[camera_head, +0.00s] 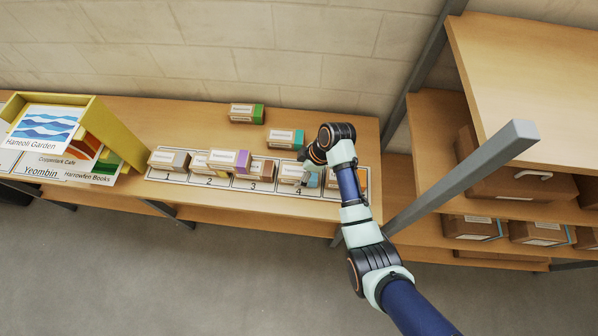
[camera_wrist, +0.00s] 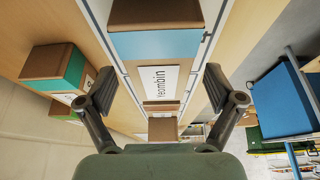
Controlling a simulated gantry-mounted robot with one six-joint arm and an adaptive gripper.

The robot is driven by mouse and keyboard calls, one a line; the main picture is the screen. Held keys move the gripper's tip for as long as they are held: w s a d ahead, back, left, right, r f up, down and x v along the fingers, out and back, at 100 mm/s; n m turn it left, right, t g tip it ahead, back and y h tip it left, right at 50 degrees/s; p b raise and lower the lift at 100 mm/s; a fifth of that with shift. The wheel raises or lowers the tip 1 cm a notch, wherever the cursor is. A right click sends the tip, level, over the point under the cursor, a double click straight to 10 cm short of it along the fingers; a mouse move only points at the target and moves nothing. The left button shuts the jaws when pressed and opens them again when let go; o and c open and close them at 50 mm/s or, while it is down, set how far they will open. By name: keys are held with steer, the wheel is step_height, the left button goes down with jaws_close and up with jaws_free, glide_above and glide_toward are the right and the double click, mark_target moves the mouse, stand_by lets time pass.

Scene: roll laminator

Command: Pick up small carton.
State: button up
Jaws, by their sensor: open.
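The small cartons stand on the wooden bench in a row of numbered slots. The slot 4 carton (camera_head: 290,173) is brown with a white label and a light-blue end, and is partly hidden by my gripper (camera_head: 311,168). In the wrist view, a carton with a light-blue band (camera_wrist: 155,45) lies ahead between the lines of my open fingers (camera_wrist: 160,95). Nothing is visibly held. Contact between fingers and carton cannot be made out.
A teal-ended carton (camera_head: 285,138) and a green-ended carton (camera_head: 246,113) stand behind the row. An orange-ended carton (camera_head: 361,179) is partly hidden by my arm. A yellow display box (camera_head: 118,135) with signs is left. A grey post (camera_head: 465,175) and shelves (camera_head: 520,80) are right.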

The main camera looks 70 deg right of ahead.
mark_target(299, 172)
steer(key=shift+x, duration=0.8)
steer(key=c, duration=1.3)
steer(key=shift+r, duration=0.15)
steer(key=shift+c, duration=0.2)
step_height(299, 172, up, 20)
steer(key=p, duration=0.6)
